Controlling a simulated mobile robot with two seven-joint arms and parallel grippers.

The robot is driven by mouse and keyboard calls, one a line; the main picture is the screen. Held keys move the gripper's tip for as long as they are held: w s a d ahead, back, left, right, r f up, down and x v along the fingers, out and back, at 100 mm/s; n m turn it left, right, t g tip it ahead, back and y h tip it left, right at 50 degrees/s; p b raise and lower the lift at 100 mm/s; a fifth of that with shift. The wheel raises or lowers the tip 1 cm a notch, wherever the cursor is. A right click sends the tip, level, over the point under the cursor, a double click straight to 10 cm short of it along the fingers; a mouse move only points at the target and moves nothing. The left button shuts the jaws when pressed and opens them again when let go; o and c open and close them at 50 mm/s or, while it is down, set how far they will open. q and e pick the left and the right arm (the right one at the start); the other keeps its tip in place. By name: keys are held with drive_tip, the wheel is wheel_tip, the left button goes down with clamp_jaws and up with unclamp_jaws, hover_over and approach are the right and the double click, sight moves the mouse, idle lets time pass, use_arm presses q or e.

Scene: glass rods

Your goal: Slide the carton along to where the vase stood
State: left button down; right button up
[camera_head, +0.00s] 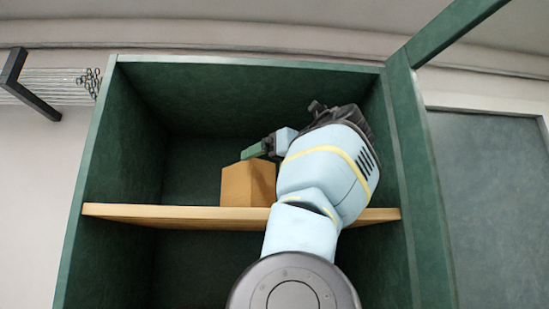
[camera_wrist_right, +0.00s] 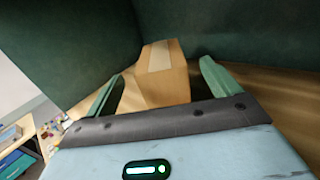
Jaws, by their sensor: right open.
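My right gripper (camera_head: 257,150) is by the carton's top right in the head view; the arm hides part of the carton's right side. In the right wrist view the carton (camera_wrist_right: 165,75) shows in the gap between the two green fingers of the open right gripper (camera_wrist_right: 160,86). I cannot tell whether a finger touches it. No vase shows in either view. My left gripper is not in view.
The shelf board (camera_head: 150,212) is bare left of the carton. Dark green cabinet walls (camera_head: 120,140) close the sides and back. A green door frame (camera_head: 450,30) stands at the right. A black wall rack (camera_head: 30,85) hangs outside at left.

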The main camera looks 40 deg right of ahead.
drive_tip(key=shift+w+a, duration=0.15)
drive_tip(key=shift+w, duration=1.6)
drive_tip(key=shift+w+a, duration=0.15)
drive_tip(key=shift+w, duration=1.55)
drive_tip(key=c, duration=1.2)
